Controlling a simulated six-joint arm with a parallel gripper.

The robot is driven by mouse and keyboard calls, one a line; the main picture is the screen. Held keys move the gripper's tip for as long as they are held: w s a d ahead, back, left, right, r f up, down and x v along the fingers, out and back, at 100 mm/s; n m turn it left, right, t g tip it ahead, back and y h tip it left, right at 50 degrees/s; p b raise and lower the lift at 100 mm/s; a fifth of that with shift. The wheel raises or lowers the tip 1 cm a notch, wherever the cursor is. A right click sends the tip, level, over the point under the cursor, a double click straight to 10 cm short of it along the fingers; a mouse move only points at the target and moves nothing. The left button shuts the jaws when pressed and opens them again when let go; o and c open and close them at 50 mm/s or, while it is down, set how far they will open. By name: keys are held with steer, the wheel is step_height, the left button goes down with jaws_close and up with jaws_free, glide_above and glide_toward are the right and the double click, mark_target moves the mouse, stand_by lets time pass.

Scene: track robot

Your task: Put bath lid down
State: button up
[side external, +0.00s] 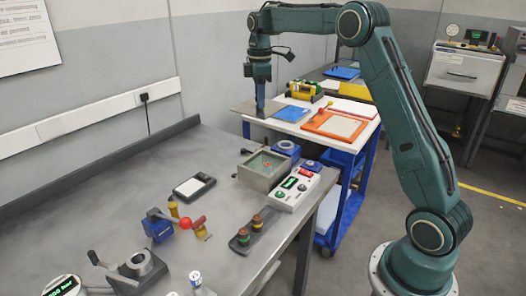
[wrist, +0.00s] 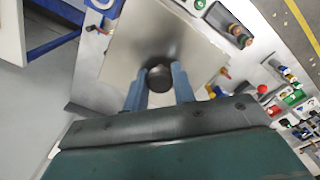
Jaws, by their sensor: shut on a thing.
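The bath lid is a flat grey metal plate with a round black knob. In the side external view the lid (side external: 243,107) is level near the left corner of the white-topped cart; its height above it is hard to tell. My gripper (side external: 261,103) is directly above it, pointing down. In the wrist view my gripper (wrist: 159,88) is shut on the black knob (wrist: 159,77), and the lid (wrist: 135,45) spreads out beyond the fingers. The bath (side external: 266,171) is an open grey box with greenish contents on the steel bench, nearer the camera than the lid.
A white control box (side external: 297,188) stands right of the bath, and a blue round-topped unit (side external: 286,149) behind it. The cart (side external: 292,127) holds a blue mat (side external: 291,113) and an orange-framed tray (side external: 337,125). The bench's left rear area is clear.

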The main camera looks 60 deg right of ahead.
steer(key=w+a+f, duration=0.2)
steer(key=a+f, duration=0.1)
steer(key=a, duration=0.6)
steer(key=w+a+f, duration=0.2)
steer(key=a+f, duration=0.1)
steer(key=a, duration=0.5)
steer(key=shift+s+f, duration=0.1)
steer(key=shift+f, duration=9.9)
steer(key=shift+f, duration=0.15)
steer(key=o, duration=1)
step_height(320, 180, up, 12)
steer(key=shift+r, duration=0.15)
